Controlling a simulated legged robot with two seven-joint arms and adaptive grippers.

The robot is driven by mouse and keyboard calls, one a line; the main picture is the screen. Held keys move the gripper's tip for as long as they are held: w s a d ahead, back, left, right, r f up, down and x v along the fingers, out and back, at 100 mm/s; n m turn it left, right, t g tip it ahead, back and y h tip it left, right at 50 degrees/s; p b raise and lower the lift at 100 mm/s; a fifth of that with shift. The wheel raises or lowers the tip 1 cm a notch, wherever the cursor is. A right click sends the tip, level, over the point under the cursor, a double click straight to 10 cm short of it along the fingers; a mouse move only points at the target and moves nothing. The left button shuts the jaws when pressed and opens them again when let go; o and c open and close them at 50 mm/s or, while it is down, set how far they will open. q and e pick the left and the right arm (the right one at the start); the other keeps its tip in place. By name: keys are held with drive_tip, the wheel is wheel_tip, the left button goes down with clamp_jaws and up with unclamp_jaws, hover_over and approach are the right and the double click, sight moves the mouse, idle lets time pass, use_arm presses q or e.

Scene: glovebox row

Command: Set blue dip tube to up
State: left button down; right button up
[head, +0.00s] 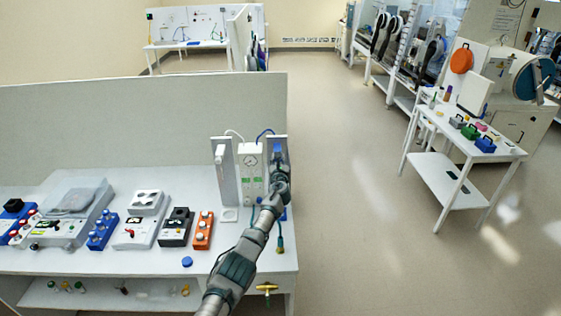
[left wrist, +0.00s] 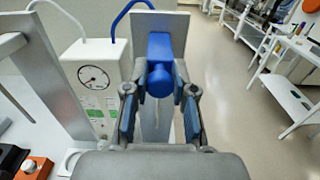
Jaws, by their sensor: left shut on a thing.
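The blue dip tube's blue block (left wrist: 159,55) is in the middle of the left wrist view, on a grey upright plate (left wrist: 178,24). A blue hose (left wrist: 128,10) runs from it to the white gauge box (left wrist: 95,80). In the head view the blue block (head: 277,149) shows at the top of the right-hand plate, above my left gripper (head: 279,172). In the left wrist view my left gripper (left wrist: 159,100) has its two fingers on either side of the blue block's round front part, shut on it. The lower tube is mostly hidden by my gripper. My right gripper is not in view.
A second grey stand with a white fitting (head: 221,155) stands left of the gauge box. An orange box (head: 203,230), a black-topped box (head: 177,227) and other devices line the white bench (head: 120,258). A blue cap (head: 187,262) lies near its front edge. Open floor lies right.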

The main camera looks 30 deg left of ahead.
use_arm(q)
drive_tip(key=c, duration=1.3)
unclamp_jaws()
drive_tip(key=shift+a+r, duration=0.25)
drive_tip(key=shift+r, duration=0.05)
drive_tip(key=shift+c, duration=0.2)
drive_tip(key=o, duration=0.4)
drive_tip(key=shift+f, duration=0.1)
drive_tip(key=shift+w+d+f, duration=0.1)
drive_tip(key=shift+w+d, duration=0.05)
drive_tip(key=shift+d, duration=0.25)
drive_tip(key=v, duration=1.1)
drive_tip(key=shift+s+d+f, duration=0.15)
drive_tip(key=shift+s+d, duration=0.15)
drive_tip(key=shift+s, duration=0.05)
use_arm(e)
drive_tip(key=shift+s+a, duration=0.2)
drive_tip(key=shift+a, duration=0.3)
use_arm(q)
drive_tip(key=shift+a, duration=0.1)
